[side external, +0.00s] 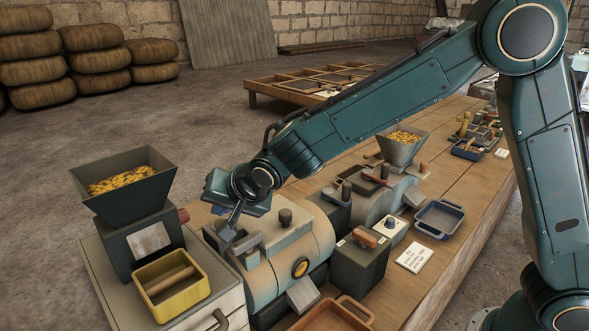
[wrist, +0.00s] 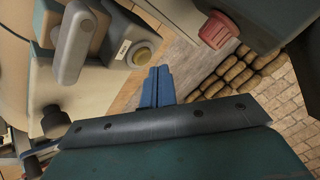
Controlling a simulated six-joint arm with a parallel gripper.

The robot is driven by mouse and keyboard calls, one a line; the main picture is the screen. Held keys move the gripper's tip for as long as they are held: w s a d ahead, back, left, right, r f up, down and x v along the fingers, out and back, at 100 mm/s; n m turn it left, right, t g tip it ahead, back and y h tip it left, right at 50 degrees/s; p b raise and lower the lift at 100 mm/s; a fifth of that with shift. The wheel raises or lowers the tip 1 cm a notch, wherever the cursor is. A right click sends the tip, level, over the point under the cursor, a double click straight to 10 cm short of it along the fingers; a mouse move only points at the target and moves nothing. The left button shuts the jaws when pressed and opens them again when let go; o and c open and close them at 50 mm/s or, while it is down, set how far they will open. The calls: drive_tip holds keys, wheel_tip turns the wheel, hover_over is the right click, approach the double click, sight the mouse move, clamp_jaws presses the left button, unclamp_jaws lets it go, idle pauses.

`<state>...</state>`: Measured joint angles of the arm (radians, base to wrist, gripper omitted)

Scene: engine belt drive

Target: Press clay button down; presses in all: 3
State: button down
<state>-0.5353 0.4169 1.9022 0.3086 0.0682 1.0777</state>
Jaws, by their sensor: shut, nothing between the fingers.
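A round tan, clay-coloured button (wrist: 143,54) sits on a pale block with a small label, beside a grey lever handle in the wrist view. I cannot make it out in the side view, where my gripper and nearby parts crowd that spot. My gripper (side external: 232,226) is angled down beside the lever on the cream drum machine (side external: 288,247). In the wrist view, the blue fingers of my gripper (wrist: 157,82) are together and empty, below and slightly right of the button. A gap shows between fingertips and button in the picture; its depth is unclear.
A dark hopper machine (side external: 148,243) with a reddish knob (side external: 183,215) stands left of my gripper. A yellow tray (side external: 170,284) is in front of it. Dark upright knobs and a grey block with a wooden handle (side external: 367,239) stand to the right.

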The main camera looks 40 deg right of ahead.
drive_tip(key=shift+f, duration=0.9)
idle(1.4)
drive_tip(key=shift+r, duration=0.9)
drive_tip(key=shift+r, duration=0.1)
drive_tip(key=shift+r, duration=2.4)
idle(1.0)
wheel_tip(320, 180, up, 4)
drive_tip(key=shift+f, duration=0.1)
drive_tip(key=shift+f, duration=0.1)
idle(0.4)
